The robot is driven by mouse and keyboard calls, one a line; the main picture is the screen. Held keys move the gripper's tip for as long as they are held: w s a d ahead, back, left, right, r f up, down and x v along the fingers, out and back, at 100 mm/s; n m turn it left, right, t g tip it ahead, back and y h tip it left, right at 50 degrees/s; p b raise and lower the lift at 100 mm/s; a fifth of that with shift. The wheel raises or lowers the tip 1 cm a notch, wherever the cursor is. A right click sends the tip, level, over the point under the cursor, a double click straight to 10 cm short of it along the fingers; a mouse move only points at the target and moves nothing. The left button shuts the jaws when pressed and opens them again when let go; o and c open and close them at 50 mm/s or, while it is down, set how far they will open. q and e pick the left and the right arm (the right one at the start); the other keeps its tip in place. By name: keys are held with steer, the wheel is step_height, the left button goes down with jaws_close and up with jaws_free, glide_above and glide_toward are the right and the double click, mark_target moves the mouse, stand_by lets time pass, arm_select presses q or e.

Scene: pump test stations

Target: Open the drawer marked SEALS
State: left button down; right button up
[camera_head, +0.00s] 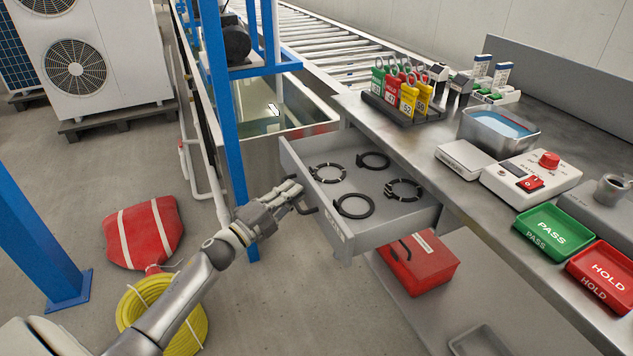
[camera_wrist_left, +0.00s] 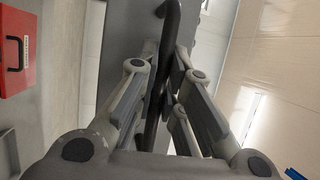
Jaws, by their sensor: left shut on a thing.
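The drawer (camera_head: 375,233) under the steel workbench stands pulled out, with several black ring seals (camera_head: 354,206) lying inside. Its front faces my left arm; the marking on it is too small and slanted to read. My left gripper (camera_head: 296,193) is at the drawer front, shut on the dark bar handle (camera_head: 307,209). In the left wrist view the handle (camera_wrist_left: 172,25) runs between the fingers (camera_wrist_left: 168,85). My right gripper is not in view.
A red case (camera_head: 418,266) sits on the lower shelf below the drawer. The bench (camera_head: 466,190) carries padlocks, a steel basin, a switch box, and PASS (camera_head: 548,232) and HOLD (camera_head: 604,275) trays. A blue post (camera_head: 227,130) stands close to my left gripper. A yellow hose coil (camera_head: 134,303) lies on the floor.

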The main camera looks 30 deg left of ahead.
arm_select(q)
steer(key=s+a, duration=0.3)
steer(key=s, duration=0.2)
steer(key=shift+a, duration=0.4)
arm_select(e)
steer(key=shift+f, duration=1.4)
arm_select(q)
steer(key=c, duration=1.8)
jaws_free()
steer(key=shift+w, duration=0.1)
steer(key=v, duration=1.2)
